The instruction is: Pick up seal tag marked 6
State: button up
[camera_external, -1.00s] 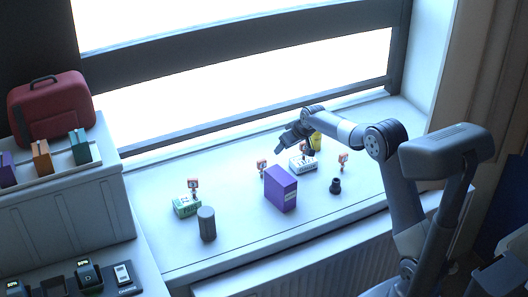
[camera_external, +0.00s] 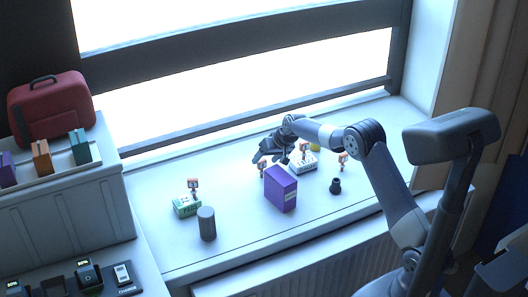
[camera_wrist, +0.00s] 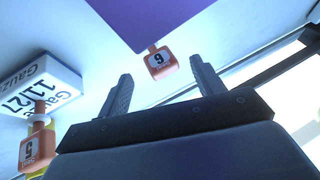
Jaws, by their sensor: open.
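A small orange seal tag (camera_wrist: 158,64) with a white label shows in the wrist view; its digit reads as a 6 turned over. It is ahead of the gap between the fingers of my gripper (camera_wrist: 161,74), which are apart with nothing between them. In the external view this tag (camera_external: 263,169) stands behind the left edge of the purple box, partly hidden by the box and my gripper (camera_external: 262,157). My gripper hangs just above and beside it. Another orange tag, marked 5 (camera_wrist: 37,148), is at the lower left of the wrist view.
The purple box (camera_external: 281,189) stands close to the tag. A white gauze box (camera_external: 303,164) is right of it, with a tag behind. Other tags stand by the dark knob (camera_external: 335,186) and the green box (camera_external: 186,206). A grey cylinder (camera_external: 207,224) is front left. The window is behind.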

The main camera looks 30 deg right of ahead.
aim_at(264, 160)
jog(key=shift+p+x, duration=0.45)
jog(key=shift+x, duration=1.2)
